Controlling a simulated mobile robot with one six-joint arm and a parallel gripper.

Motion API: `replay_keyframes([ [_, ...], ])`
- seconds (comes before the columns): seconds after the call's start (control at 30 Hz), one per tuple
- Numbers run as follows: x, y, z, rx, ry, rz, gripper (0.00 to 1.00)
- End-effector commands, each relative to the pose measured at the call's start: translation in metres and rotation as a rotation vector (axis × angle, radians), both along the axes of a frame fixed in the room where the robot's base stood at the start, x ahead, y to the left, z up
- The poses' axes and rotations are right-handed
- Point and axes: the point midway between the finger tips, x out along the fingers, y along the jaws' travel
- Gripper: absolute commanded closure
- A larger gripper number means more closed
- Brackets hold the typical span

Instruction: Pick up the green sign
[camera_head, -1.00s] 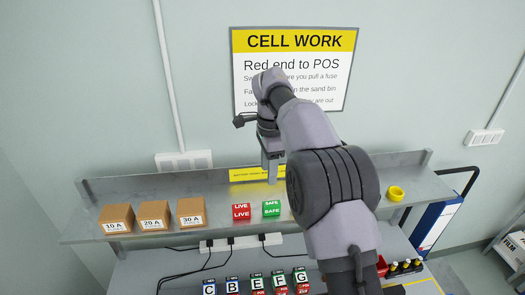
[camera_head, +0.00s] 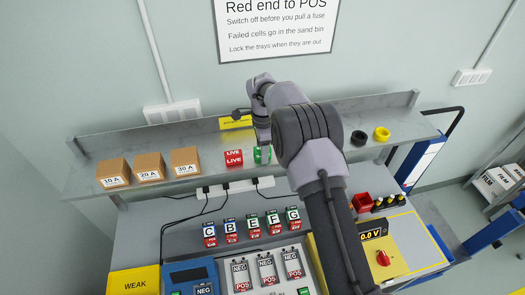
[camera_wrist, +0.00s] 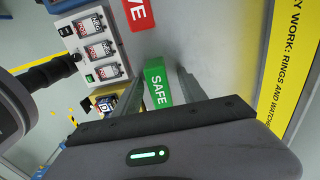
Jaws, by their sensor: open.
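The green SAFE sign (camera_head: 262,155) stands on the grey shelf, just right of the red LIVE sign (camera_head: 233,158). In the wrist view the green sign (camera_wrist: 157,84) lies between my two fingers, with its lettering visible. My gripper (camera_head: 263,146) is at the green sign from above and partly covers it in the head view. In the wrist view my gripper (camera_wrist: 160,88) is open, with a finger on each side of the sign. I cannot tell whether either finger touches it.
Brown fuse boxes (camera_head: 150,167) stand left on the shelf (camera_head: 330,151). The red LIVE sign is close beside the green one. Black (camera_head: 358,138) and yellow (camera_head: 382,134) rings lie at the right. Several lettered cells (camera_head: 253,226) stand on the bench below.

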Motion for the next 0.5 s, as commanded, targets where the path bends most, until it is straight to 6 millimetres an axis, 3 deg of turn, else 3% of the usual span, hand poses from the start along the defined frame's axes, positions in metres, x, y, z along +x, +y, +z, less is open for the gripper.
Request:
replay_keyframes([
  [0.2, 0.0001, 0.0000, -0.0018, 0.000, -0.001, 0.000, 0.53],
  [0.43, 0.0000, -0.0001, -0.0015, 0.000, 0.000, 0.000, 0.98],
  [0.5, 0.0000, -0.0001, -0.0015, 0.000, 0.000, 0.000, 1.00],
])
